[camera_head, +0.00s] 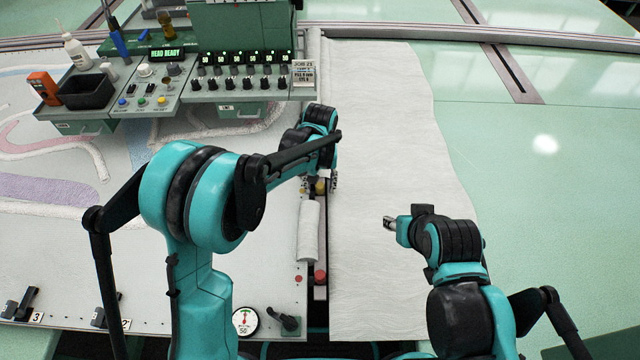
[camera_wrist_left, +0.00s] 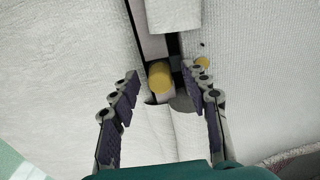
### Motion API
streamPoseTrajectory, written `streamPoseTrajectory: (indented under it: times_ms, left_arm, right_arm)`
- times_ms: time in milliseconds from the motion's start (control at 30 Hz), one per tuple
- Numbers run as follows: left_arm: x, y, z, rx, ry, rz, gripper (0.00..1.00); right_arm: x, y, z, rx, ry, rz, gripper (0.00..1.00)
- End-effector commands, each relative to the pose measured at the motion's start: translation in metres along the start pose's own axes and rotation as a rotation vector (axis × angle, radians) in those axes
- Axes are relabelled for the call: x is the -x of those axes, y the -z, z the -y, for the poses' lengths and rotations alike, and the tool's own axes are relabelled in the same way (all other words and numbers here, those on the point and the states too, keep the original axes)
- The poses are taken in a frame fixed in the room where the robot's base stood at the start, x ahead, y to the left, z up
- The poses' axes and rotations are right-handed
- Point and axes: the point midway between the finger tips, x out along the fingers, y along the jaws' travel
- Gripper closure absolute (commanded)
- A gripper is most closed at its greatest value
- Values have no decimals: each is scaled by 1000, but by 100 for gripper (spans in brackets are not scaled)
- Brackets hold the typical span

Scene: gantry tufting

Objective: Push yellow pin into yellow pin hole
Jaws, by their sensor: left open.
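The yellow pin (camera_wrist_left: 160,76) is a short, upright cylinder on the narrow light rail along the dark gap. In the left wrist view it lies between my spread fingertips, with space visible on both sides. It shows small in the head view (camera_head: 320,188). A smaller yellow spot (camera_wrist_left: 203,62), partly behind a finger, lies on the white surface beside the gap; whether it is the pin hole I cannot tell. My left gripper (camera_head: 319,181) is open around the pin, not visibly touching it. My right gripper (camera_head: 390,223) is over the white cloth, its jaw gap unclear.
A white roll (camera_head: 309,232) lies along the gap, with a red pin (camera_head: 320,277) on the rail nearer me. A control console (camera_head: 240,84) stands at the back left. A dial gauge (camera_head: 245,321) sits at the front edge. The white cloth (camera_head: 375,120) is clear at the back.

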Motion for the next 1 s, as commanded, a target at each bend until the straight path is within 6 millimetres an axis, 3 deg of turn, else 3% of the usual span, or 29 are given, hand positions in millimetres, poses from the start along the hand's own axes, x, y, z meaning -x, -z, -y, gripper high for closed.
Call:
streamPoseTrajectory:
  times_ms: [167,600,800,1000]
  left_arm:
    - [13,0,0,0,0,0,54]
    - [101,0,0,0,0,0,54]
    - [118,0,0,0,0,0,54]
    - [120,0,0,0,0,0,54]
  right_arm:
    - [0,0,0,0,0,0,60]
    - [0,0,0,0,0,0,60]
    - [0,0,0,0,0,0,60]
    - [0,0,0,0,0,0,60]
